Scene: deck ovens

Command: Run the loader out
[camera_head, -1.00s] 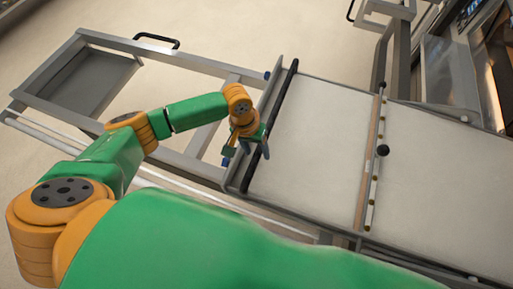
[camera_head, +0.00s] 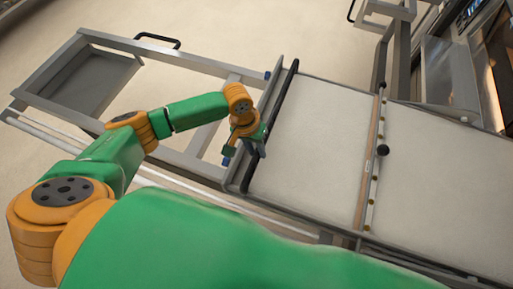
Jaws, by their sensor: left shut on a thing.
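The loader (camera_head: 310,145) is a long metal frame with a pale flat belt, running from the middle of the head view to the right. A dark bar (camera_head: 276,115) lies across its near-left end. My left gripper (camera_head: 258,146) is at this bar and shut on it; the fingers are partly hidden by the wrist. A thin metal cross rail with a black knob (camera_head: 382,150) spans the belt further right. My right gripper is not in view.
The open frame of a trolley (camera_head: 200,65) extends left, with a grey tray (camera_head: 88,82) and a black handle (camera_head: 157,41). An oven front (camera_head: 490,80) stands at the upper right. Bare floor (camera_head: 270,30) shows above the frame.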

